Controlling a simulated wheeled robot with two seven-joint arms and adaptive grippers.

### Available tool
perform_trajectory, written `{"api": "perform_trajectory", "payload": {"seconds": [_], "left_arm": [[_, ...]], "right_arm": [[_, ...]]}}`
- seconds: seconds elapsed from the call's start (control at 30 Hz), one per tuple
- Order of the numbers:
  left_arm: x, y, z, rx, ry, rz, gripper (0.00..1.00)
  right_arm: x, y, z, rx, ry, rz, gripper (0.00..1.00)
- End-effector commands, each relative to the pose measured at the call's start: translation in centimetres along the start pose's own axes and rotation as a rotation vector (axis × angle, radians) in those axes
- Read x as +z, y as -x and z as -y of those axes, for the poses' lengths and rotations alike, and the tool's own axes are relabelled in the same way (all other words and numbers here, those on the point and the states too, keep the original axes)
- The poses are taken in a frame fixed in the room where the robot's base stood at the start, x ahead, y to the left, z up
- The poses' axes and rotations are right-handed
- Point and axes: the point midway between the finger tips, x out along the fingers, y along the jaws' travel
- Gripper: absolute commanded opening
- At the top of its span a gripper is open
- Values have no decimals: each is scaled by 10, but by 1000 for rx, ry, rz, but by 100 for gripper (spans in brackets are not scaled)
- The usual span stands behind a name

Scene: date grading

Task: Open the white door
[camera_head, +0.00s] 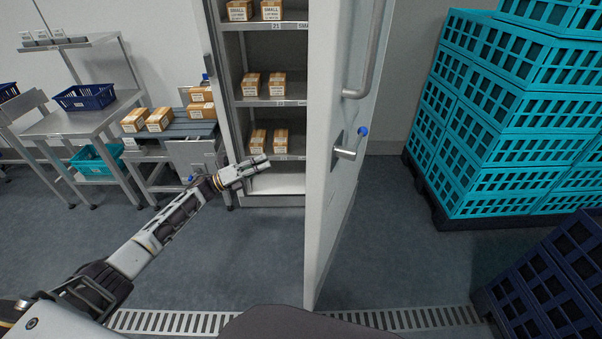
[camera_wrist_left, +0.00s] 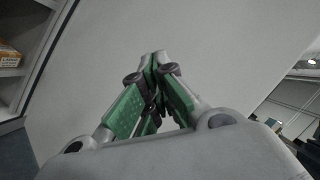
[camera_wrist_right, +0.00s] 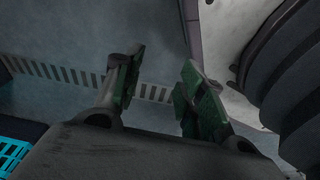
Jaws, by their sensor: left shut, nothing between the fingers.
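The white door (camera_head: 335,110) stands swung open toward me, showing its outer face with a long bar handle (camera_head: 372,55) and a metal latch (camera_head: 345,153). Behind it is the open white cabinet (camera_head: 272,184). My left gripper (camera_head: 267,160) is shut and empty, in front of the cabinet opening, left of the door on its inner side. In the left wrist view its closed fingers (camera_wrist_left: 158,62) point at the door's pale inner face (camera_wrist_left: 110,45); I cannot tell whether they touch. My right gripper (camera_wrist_right: 160,72) is open and empty over the floor; the head view does not show it.
Cabinet shelves hold small boxes (camera_head: 258,138). A steel table (camera_head: 75,118) with a blue basket (camera_head: 85,96) and a bench with boxes (camera_head: 160,118) stand left. Stacked turquoise crates (camera_head: 505,130) and dark blue crates (camera_head: 550,285) stand right. A floor drain (camera_head: 420,317) crosses in front.

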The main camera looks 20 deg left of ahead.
Motion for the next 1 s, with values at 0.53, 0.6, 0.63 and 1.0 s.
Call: {"api": "perform_trajectory", "payload": {"seconds": [0.53, 0.6, 0.63, 1.0], "left_arm": [[-4, 0, 146, -442, -694, -497, 0], [-6, 4, 156, -483, -746, -539, 0], [-7, 6, 159, -495, -763, -554, 0], [-10, 11, 170, -539, -816, -600, 0]], "right_arm": [[-42, -3, 0, 0, -2, -29, 40], [-46, -2, -1, 0, -3, -32, 40], [-47, -2, -1, 0, -3, -32, 40], [-51, 1, -1, 0, -3, -34, 40]]}}
